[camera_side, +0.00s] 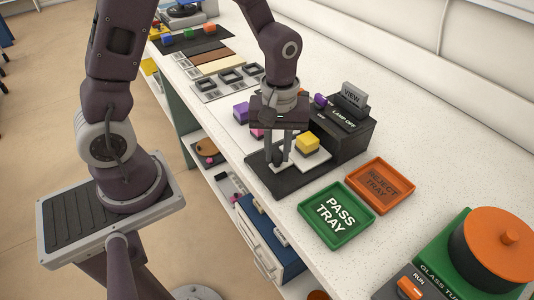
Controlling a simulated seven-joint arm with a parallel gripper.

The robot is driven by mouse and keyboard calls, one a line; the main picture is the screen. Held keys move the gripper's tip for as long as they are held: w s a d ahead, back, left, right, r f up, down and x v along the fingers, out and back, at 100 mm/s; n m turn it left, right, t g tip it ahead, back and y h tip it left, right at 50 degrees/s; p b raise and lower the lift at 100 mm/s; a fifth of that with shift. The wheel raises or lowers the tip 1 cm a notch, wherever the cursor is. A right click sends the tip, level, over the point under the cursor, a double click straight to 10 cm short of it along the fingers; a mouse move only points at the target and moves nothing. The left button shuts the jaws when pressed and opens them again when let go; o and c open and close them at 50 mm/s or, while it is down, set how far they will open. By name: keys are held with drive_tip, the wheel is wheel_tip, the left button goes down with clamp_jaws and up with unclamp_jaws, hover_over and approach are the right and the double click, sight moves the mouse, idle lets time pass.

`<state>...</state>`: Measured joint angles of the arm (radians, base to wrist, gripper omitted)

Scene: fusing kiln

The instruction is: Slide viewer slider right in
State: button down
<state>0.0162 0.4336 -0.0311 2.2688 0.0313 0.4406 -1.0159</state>
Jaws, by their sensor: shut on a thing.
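The viewer (345,141) is a dark box with a "VIEW" sign and a "LAMP OFF" label, standing at the middle right of the counter. A dark base (291,184) extends from its front. The viewer slider (319,157) is a pale plate on this base, partly outside the box. A yellow block (307,143) sits on the slider, in front of the viewer's opening. My gripper (279,163) points down at the slider's near left end, with its fingers shut on it. The exact grip is small and partly hidden by the fingers.
A green pass tray (336,236) and an orange reject tray (408,196) lie empty to the right of the viewer. Purple and pink blocks (241,112) are behind my gripper. A green glass-tub unit with an orange lid (497,239) stands at the lower right.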

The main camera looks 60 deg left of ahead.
sight(294, 156)
drive_tip(key=w, duration=0.5)
drive_tip(key=shift+s, duration=0.1)
drive_tip(key=c, duration=1.2)
unclamp_jaws()
drive_tip(key=shift+c, duration=0.2)
drive_tip(key=shift+r, duration=0.1)
